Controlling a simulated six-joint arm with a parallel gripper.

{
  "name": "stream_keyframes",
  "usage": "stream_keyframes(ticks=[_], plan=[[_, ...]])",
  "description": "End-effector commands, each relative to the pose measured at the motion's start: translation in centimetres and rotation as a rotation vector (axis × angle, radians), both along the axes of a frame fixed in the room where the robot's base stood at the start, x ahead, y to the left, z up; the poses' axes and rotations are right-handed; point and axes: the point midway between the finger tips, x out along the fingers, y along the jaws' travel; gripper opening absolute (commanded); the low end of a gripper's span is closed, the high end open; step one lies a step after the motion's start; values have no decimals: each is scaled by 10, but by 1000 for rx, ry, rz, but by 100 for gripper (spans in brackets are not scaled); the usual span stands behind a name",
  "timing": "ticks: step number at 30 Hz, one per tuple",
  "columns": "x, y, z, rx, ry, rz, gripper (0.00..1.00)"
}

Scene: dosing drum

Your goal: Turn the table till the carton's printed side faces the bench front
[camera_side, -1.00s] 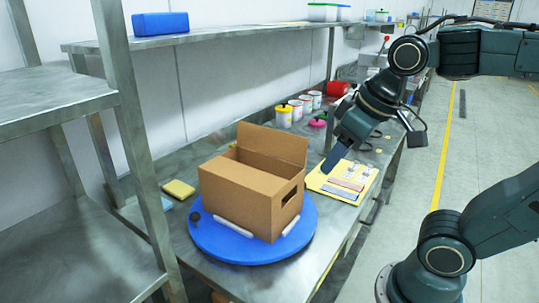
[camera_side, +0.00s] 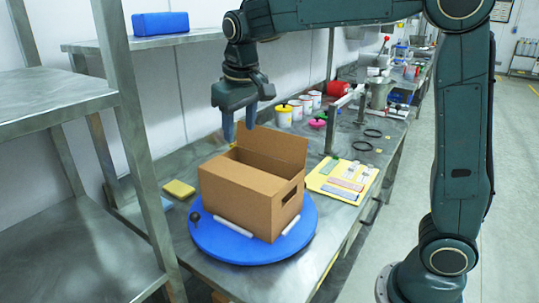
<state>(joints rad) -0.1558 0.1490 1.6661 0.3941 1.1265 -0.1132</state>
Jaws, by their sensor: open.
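A brown open-topped carton (camera_side: 235,203) stands on a round blue turntable (camera_side: 215,243) on the steel bench. One flap stands up at its back, and a dark hand slot shows in its right end. I see no print on the two sides in view. White bars lie on the turntable against the carton's base, and a dark round knob (camera_side: 195,216) stands at its left rim.
A yellow board with coloured strips (camera_side: 342,181) lies right of the turntable. A yellow sponge (camera_side: 179,189) lies to the left. Several small tubs (camera_side: 284,116) stand behind. A steel rack (camera_side: 140,150) rises at the left, and a blue box (camera_side: 160,23) sits on the upper shelf.

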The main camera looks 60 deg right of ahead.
Motion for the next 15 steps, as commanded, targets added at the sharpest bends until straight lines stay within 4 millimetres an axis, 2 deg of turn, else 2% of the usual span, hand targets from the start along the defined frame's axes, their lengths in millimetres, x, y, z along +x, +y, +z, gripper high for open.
stream_keyframes(ticks=[1,6,15], plan=[[12,4,-6,-3,15,-4,48],[45,15,-26,-13,57,-24,48],[97,40,-73,-29,128,-60,48]])
